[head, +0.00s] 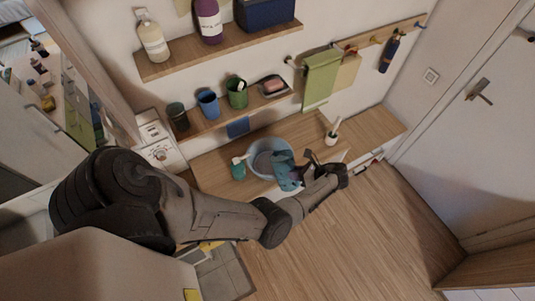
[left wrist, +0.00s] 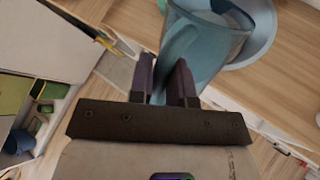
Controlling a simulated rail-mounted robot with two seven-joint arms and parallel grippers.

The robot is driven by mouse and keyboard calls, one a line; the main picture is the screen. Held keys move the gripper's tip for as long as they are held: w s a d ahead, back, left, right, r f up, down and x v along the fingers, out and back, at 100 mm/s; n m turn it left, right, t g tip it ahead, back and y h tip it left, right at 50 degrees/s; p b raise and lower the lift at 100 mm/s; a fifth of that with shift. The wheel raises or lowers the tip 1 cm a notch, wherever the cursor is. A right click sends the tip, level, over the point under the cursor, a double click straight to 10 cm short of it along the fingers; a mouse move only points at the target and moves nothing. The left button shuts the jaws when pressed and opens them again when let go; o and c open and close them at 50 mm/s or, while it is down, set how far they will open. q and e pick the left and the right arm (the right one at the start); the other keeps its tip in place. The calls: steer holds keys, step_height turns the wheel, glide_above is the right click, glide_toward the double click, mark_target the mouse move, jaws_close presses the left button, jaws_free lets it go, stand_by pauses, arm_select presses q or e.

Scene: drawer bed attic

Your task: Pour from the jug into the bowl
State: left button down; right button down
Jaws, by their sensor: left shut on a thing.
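A teal-blue jug (head: 284,170) is at the front right rim of the light blue bowl (head: 257,147) in the head view. It overlaps the bowl in the picture and looks tilted; I cannot tell whether it touches it. My left gripper (head: 307,170) comes from the right side of the jug and is shut on it. In the left wrist view, the two fingers (left wrist: 164,82) close on the jug (left wrist: 205,45), with the bowl (left wrist: 266,30) partly hidden behind it. I cannot make out any flowing contents. My right gripper is not in view.
The bowl stands on a wooden counter (head: 219,178). Shelves with cups (head: 208,103) are above. Open wooden floor (head: 365,225) lies to the right.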

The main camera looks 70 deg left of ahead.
arm_select(q)
steer(key=shift+a+f+h, duration=0.1)
steer(key=shift+a+h, duration=0.4)
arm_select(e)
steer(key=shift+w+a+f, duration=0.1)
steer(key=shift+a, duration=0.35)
arm_select(q)
steer(key=shift+a+m, duration=0.2)
steer(key=shift+m, duration=0.1)
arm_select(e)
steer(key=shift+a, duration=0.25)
arm_select(q)
steer(key=shift+s+a+t+h, duration=0.1)
steer(key=shift+a+t+h, duration=0.2)
steer(key=shift+h, duration=0.1)
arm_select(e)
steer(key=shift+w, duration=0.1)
arm_select(q)
steer(key=shift+a+r+m+h, duration=0.2)
steer(key=shift+a+m+h, duration=0.1)
steer(key=shift+a+h, duration=0.2)
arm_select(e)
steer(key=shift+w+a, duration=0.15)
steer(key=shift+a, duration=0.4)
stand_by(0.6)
